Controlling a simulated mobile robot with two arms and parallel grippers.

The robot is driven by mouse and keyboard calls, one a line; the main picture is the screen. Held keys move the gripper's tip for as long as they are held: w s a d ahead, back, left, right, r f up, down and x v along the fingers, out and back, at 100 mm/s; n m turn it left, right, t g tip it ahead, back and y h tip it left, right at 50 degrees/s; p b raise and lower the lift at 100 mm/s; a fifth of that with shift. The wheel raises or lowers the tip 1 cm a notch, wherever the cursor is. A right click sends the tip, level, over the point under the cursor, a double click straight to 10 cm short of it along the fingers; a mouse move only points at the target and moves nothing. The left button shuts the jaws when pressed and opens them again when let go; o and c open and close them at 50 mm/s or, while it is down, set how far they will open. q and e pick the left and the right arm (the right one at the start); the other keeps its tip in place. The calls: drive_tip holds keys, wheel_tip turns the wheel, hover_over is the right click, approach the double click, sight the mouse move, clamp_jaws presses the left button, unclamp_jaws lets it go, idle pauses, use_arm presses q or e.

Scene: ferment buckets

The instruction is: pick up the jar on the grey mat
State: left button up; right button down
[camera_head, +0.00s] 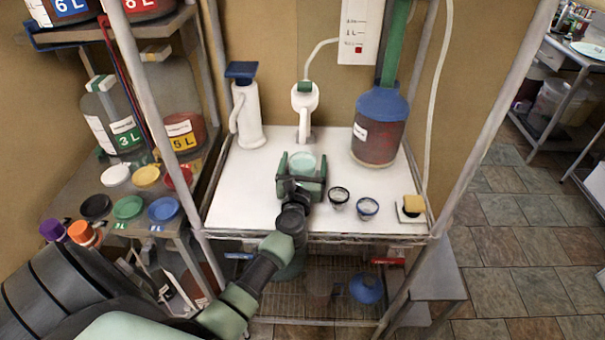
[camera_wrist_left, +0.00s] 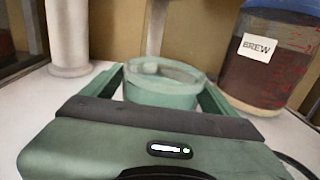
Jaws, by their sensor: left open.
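A pale green, open-topped jar (camera_head: 303,162) stands on the white worktop, and it also shows in the left wrist view (camera_wrist_left: 162,88). My left gripper (camera_head: 302,174) is open, with one finger on each side of the jar; in the left wrist view the fingers (camera_wrist_left: 160,97) flank it. I cannot tell whether either finger touches it. The jar's lower part is hidden behind my gripper, and I cannot make out a grey mat under it. My right gripper is not in view.
A large blue-topped brew jug (camera_head: 378,130) stands at the back right, a tap (camera_head: 304,105) behind the jar, and a white pump bottle (camera_head: 246,112) at the left. Metal posts frame the worktop.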

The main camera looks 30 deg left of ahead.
use_arm(q)
drive_tip(key=c, duration=1.8)
drive_tip(key=shift+r, duration=0.1)
clamp_jaws()
drive_tip(key=shift+r, duration=0.1)
